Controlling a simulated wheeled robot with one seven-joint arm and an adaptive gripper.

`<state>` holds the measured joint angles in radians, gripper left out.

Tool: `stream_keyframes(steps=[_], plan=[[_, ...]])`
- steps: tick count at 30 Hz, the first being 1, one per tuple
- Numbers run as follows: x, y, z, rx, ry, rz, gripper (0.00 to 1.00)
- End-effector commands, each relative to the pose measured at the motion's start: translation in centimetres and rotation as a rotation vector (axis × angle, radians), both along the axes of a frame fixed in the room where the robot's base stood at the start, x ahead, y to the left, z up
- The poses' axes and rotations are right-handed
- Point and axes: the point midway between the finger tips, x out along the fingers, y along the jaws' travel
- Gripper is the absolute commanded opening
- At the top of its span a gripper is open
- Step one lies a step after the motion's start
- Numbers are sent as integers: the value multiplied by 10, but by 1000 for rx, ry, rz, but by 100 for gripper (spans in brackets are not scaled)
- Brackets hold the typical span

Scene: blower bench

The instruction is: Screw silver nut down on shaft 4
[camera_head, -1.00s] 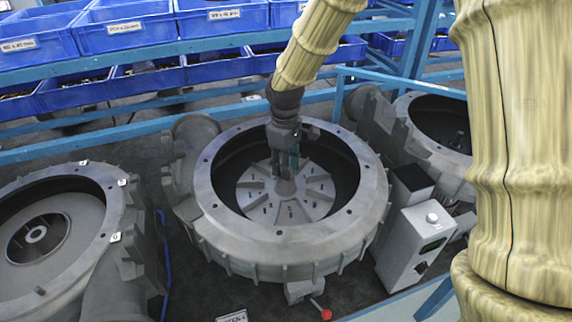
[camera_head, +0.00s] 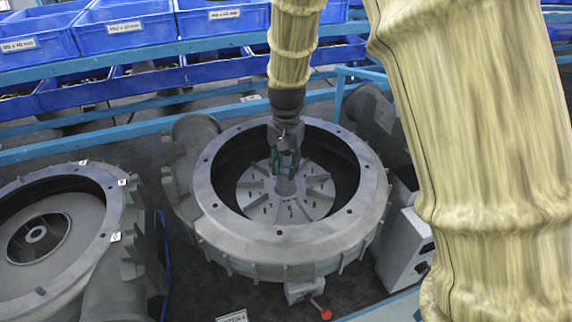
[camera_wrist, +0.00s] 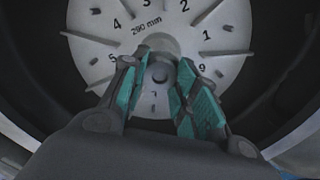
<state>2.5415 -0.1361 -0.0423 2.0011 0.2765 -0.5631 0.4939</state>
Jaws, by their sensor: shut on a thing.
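The middle blower housing (camera_head: 228,226) stands open on the bench, with a plate below it whose label seems to end in 4. Inside it is the finned impeller disc (camera_head: 313,206) with a central hub. My gripper (camera_head: 287,172) points straight down over the hub, its fingers at the shaft's top. In the wrist view, my gripper's green-padded fingers (camera_wrist: 155,82) close around a small round grey piece, the silver nut (camera_wrist: 160,73), at the hub centre. The nut is dim and partly hidden by the fingers; its height on the shaft cannot be told.
Another open housing (camera_head: 112,222) stands at the left. A grey control box (camera_head: 405,245) stands right of the middle housing, partly behind my arm. A red-knobbed lever (camera_head: 325,314) sits at the front. Blue bins (camera_head: 122,28) fill the back shelves. The housing's rim surrounds my gripper.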

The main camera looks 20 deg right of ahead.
Motion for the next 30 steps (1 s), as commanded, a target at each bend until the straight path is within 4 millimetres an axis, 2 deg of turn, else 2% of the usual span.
stream_keyframes(steps=[12, 16, 23, 24, 30], plan=[[-1, 0, -1, -3, 1, -527, 3], [-1, 0, -1, -2, 2, -596, 3], [-1, 0, -1, 0, 2, -602, 3], [-1, 0, -1, 0, 2, -602, 37], [0, 0, -1, -1, 1, -601, 39]])
